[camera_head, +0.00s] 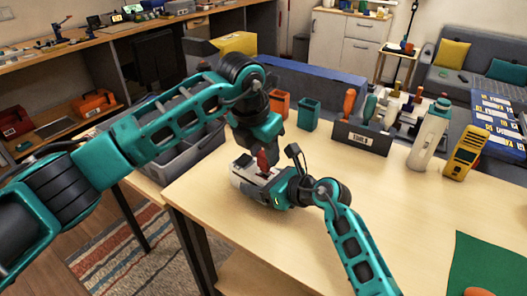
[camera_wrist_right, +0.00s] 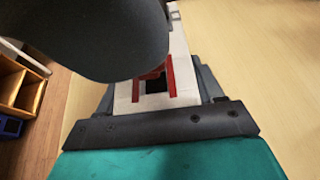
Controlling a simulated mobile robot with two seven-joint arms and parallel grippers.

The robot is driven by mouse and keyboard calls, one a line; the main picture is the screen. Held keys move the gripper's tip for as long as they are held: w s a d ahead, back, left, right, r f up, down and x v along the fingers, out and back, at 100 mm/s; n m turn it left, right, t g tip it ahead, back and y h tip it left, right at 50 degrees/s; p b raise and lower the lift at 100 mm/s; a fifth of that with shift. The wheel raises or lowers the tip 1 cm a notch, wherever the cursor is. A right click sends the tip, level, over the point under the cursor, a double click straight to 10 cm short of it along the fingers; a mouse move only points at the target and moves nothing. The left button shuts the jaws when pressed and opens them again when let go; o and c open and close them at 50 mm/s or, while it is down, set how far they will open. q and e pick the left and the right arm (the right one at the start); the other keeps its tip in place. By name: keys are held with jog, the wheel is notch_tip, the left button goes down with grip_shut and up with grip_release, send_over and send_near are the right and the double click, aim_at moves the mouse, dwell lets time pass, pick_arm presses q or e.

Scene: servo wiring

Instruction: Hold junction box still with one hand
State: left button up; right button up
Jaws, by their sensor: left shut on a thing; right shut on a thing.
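The junction box (camera_head: 248,178), a small white and grey case, lies on the wooden table near its left edge. My right gripper (camera_head: 278,188) is shut on its near right end. In the right wrist view, the white box (camera_wrist_right: 180,45) runs between the two grey fingers, with red strips beside a dark square opening. My left gripper (camera_head: 264,152) points down over the box, shut on a small red part (camera_head: 264,161) at the box top. Whether the red part is seated in the box is unclear. My dark left arm hides part of the box in the wrist view.
An orange bin (camera_head: 279,103) and a green bin (camera_head: 309,114) stand behind. A dark tool rack (camera_head: 361,138), a white bottle (camera_head: 428,136) and a yellow meter (camera_head: 464,153) are farther right. A green mat (camera_head: 490,265) lies at front right. The middle table is clear.

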pick_arm(q)
jog(key=shift+r, duration=0.6)
jog(key=shift+r, duration=1.85)
pick_arm(e)
jog(key=o, duration=1.3)
jog(key=shift+d, duration=0.1)
